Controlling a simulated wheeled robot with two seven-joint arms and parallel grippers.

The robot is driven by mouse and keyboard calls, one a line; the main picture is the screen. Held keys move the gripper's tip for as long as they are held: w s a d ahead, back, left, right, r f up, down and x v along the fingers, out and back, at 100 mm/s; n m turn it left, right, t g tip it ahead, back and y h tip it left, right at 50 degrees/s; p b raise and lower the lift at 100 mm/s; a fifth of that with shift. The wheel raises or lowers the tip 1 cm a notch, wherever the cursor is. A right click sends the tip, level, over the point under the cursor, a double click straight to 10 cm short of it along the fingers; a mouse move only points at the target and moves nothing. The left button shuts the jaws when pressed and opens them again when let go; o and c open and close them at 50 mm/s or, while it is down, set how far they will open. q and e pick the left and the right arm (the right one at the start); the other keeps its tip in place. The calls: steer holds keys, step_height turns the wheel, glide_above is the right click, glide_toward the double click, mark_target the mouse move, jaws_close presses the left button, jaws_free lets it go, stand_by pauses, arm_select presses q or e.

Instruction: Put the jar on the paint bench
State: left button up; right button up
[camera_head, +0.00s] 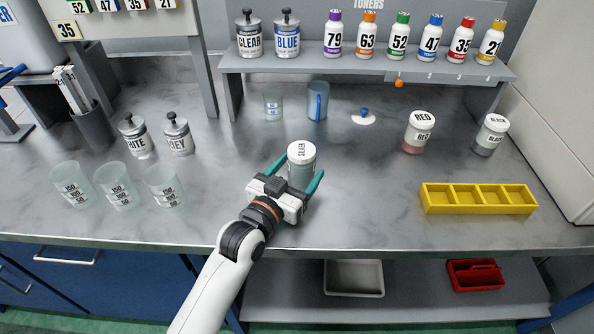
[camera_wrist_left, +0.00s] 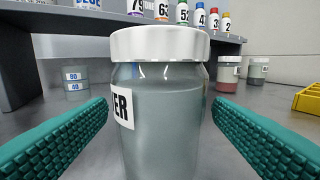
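A glass jar labelled SILVER (camera_head: 301,172) with a white lid and grey contents stands upright on the grey metal bench (camera_head: 370,215), near its front middle. In the left wrist view the jar (camera_wrist_left: 160,110) fills the centre. My left gripper (camera_head: 296,177) is open, with a green finger on each side of the jar. In the wrist view a small gap shows between each fingertip and the glass. The left gripper holds nothing. A RED jar (camera_head: 419,133) and a BLACK jar (camera_head: 490,136) stand further right on the bench. My right gripper is not in view.
Clear measuring cups (camera_head: 163,187) and two metal cans (camera_head: 178,135) stand at left. A blue-handled jug (camera_head: 317,101), a small cup (camera_head: 273,107) and a toner shelf (camera_head: 370,68) are behind. A yellow divided tray (camera_head: 478,198) lies at right. Bench between jar and tray is clear.

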arm_select(q)
steer(key=shift+r, duration=0.2)
steer(key=v, duration=1.2)
steer(key=shift+b, duration=0.35)
